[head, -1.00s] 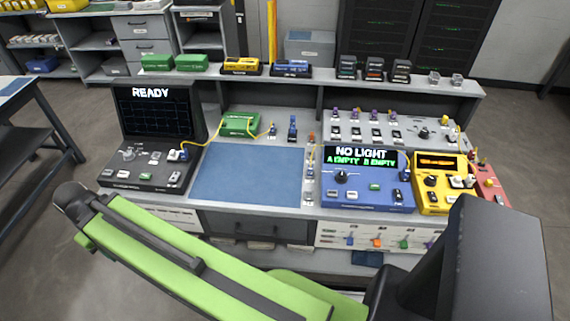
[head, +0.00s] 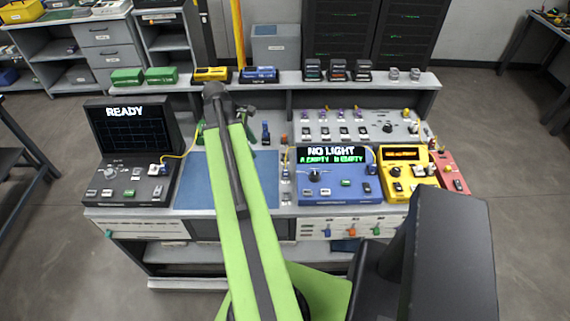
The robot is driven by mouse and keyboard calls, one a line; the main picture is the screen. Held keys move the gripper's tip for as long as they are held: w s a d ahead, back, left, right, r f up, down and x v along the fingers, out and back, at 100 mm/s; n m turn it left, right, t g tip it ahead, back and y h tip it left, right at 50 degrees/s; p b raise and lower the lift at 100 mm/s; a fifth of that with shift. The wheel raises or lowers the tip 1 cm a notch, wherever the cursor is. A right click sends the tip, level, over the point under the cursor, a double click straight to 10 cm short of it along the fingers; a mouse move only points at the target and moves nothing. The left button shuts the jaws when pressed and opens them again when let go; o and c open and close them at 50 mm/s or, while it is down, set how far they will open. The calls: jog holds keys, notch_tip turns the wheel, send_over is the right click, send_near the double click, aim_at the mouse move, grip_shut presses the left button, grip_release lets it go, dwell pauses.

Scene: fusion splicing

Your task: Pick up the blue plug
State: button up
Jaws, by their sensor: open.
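A small upright blue piece (head: 266,132), which looks like the blue plug, stands on the bench behind the blue mat, just right of my arm. It is too small to make out in detail. My gripper (head: 249,114) is beyond my arm's elbow, above the back of the bench, a little left of and behind the blue piece in the picture. It is open, and I see nothing held in it. My arm hides part of the green box and the yellow cable at the back of the mat.
The blue mat (head: 200,181) is clear beside my arm. A dark splicer (head: 128,190) reading READY stands left. A blue meter (head: 338,190) reading NO LIGHT and a yellow device (head: 407,176) stand right. A raised shelf (head: 295,82) with several boxes runs along the back.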

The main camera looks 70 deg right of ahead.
send_near(284, 169)
jog(key=b+x, duration=0.5)
jog(key=b, duration=0.6)
jog(key=shift+s+f, duration=0.2)
jog(key=shift+f, duration=0.05)
jog(key=shift+d+r, duration=0.1)
jog(key=b+x, duration=0.5)
jog(key=shift+w+f, duration=0.1)
jog(key=shift+f, duration=0.1)
jog(key=shift+r, duration=0.2)
grip_shut()
